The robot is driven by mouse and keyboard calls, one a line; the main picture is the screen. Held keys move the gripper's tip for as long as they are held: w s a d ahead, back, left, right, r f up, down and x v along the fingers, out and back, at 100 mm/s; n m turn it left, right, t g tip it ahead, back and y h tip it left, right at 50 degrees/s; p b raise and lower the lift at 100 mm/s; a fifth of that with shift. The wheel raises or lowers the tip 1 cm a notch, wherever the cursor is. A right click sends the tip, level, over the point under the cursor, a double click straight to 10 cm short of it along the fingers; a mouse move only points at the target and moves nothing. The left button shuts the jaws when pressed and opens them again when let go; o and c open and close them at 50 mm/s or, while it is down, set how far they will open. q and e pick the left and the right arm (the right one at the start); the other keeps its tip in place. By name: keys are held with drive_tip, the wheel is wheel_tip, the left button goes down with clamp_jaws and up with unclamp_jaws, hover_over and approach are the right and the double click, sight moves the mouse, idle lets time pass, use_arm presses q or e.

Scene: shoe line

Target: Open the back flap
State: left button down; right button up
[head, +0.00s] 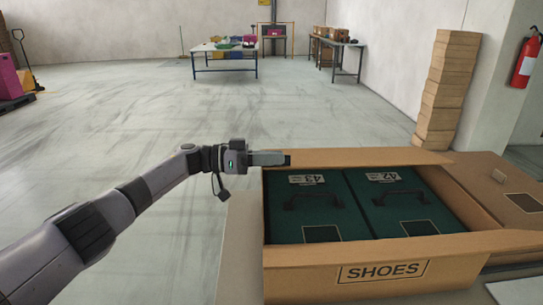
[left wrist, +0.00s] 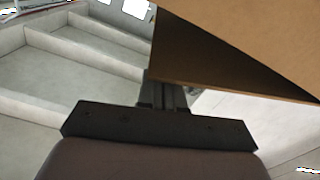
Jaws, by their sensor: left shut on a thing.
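An open cardboard box marked SHOES (head: 310,278) stands at the front right in the head view. Its back flap (head: 365,157) shows as a narrow brown strip along the far edge. My left gripper (head: 286,159) is at the left end of this flap, shut on its edge. In the left wrist view the flap (left wrist: 245,45) is a large brown sheet slanting in from the top right, and the gripper's fingers (left wrist: 163,95) meet its lower left corner. My right gripper is not in view.
Two dark green shoe boxes with handles, marked 43 (head: 310,215) and 42 (head: 405,205), lie side by side inside. The right flap (head: 500,190) is folded outward.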

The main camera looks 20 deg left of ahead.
use_arm(q)
drive_tip(key=shift+w+r+n+p, duration=0.15)
drive_tip(key=shift+w+r+n, duration=0.2)
drive_tip(key=shift+r, duration=0.3)
drive_tip(key=shift+w+r+n+p, duration=0.15)
drive_tip(key=shift+r+n, duration=0.3)
drive_tip(key=shift+r, duration=0.15)
drive_tip(key=shift+w+a+r+n, duration=0.15)
drive_tip(key=shift+w+r+n, duration=0.05)
drive_tip(key=shift+r+n, duration=0.1)
drive_tip(key=shift+w+a+r+n+b, duration=0.15)
drive_tip(key=shift+w+r+n+b, duration=0.35)
drive_tip(key=shift+b, duration=0.35)
drive_tip(key=shift+w+a+r+n+b, duration=0.2)
drive_tip(key=shift+w+r+n+b, duration=0.1)
drive_tip(key=shift+r+n+b, duration=0.35)
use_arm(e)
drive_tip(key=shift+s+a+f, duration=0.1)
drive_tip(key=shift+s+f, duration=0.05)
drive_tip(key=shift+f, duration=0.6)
use_arm(q)
drive_tip(key=shift+w, duration=0.1)
